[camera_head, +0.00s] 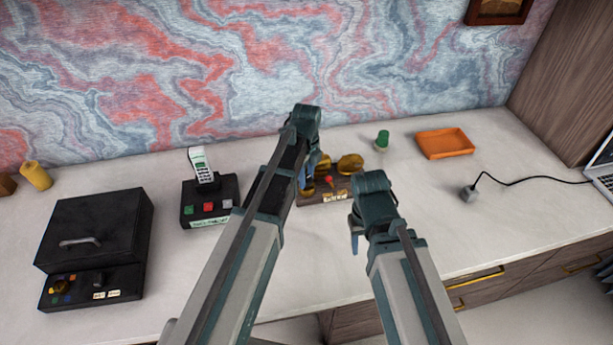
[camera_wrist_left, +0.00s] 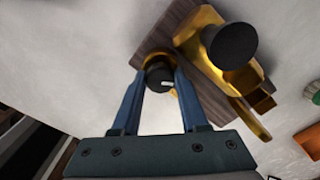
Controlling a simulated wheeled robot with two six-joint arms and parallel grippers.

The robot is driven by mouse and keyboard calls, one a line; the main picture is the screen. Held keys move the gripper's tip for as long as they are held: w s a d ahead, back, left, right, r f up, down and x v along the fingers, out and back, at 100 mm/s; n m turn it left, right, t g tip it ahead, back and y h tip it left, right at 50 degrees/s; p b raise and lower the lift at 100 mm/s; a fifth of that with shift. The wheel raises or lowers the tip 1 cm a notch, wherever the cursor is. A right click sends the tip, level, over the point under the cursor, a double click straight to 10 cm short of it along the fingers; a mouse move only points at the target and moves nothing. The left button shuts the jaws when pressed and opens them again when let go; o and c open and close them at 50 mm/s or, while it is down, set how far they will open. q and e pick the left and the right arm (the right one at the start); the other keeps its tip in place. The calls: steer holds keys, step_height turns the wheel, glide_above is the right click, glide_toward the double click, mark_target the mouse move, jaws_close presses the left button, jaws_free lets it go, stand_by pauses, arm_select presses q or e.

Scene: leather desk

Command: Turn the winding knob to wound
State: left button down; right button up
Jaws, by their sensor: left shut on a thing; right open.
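A wooden-based device (camera_head: 312,198) with brass parts, a small red part and a pale label stands near the middle of the desk. The left wrist view shows its wooden base (camera_wrist_left: 207,88) and a small round brass knob (camera_wrist_left: 158,74) with a dark face and a pale mark. My left gripper (camera_wrist_left: 160,76) is shut on this knob, one blue finger on each side. In the head view, my left gripper (camera_head: 304,178) is at the device's left end, and my arm hides the knob. My right gripper (camera_head: 354,238) is open and empty, in front of the device.
A black box (camera_head: 95,230) with a handle and a phone-like device (camera_head: 203,165) stand to the left. A green cylinder (camera_head: 382,139), an orange tray (camera_head: 445,143) and a cabled grey object (camera_head: 468,193) are to the right.

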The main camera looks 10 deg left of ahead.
mark_target(307, 178)
stand_by(0.4)
arm_select(q)
steer(key=c, duration=0.7)
jaws_free()
step_height(307, 178, up, 14)
steer(key=p, duration=1.4)
steer(key=shift+f, duration=0.1)
